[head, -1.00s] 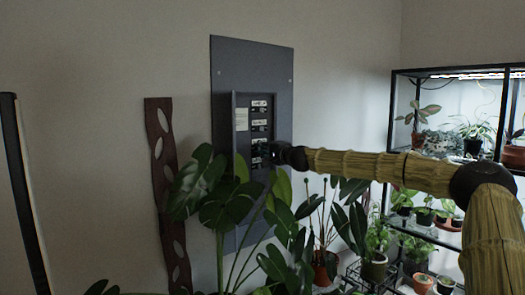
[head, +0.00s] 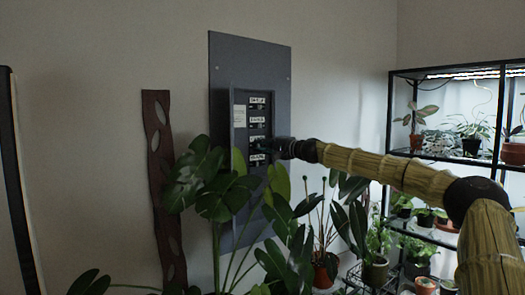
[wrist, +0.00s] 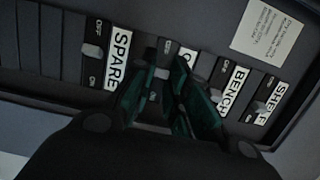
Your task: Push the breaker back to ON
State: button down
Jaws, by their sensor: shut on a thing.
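A grey breaker panel (head: 224,75) is mounted on the wall, with a column of labelled breakers inside its recessed frame. In the wrist view the labels SPARE (wrist: 121,55), BENCH (wrist: 232,92) and SHELF (wrist: 267,100) are readable. A label between SPARE and BENCH (wrist: 187,58) is partly hidden by a finger; only its first letter, like a G or C, shows. My gripper (wrist: 168,72) is at this breaker, its dark green fingers shut around its switch, mostly hidden between them. In the head view my gripper (head: 272,147) reaches the panel from the right, at the lower breakers.
Large plant leaves (head: 215,195) stand in front of the panel's lower part, just below my arm. A wavy brown wooden strip (head: 160,190) is left of the panel. A black shelf rack (head: 440,73) with potted plants is at right, behind my arm.

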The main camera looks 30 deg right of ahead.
aim_at(260, 145)
jog(key=shift+a+f, duration=0.1)
jog(key=shift+f, duration=0.1)
jog(key=c, duration=1.4)
grip_release()
jog(key=shift+r, duration=0.1)
jog(key=shift+v, duration=6.05)
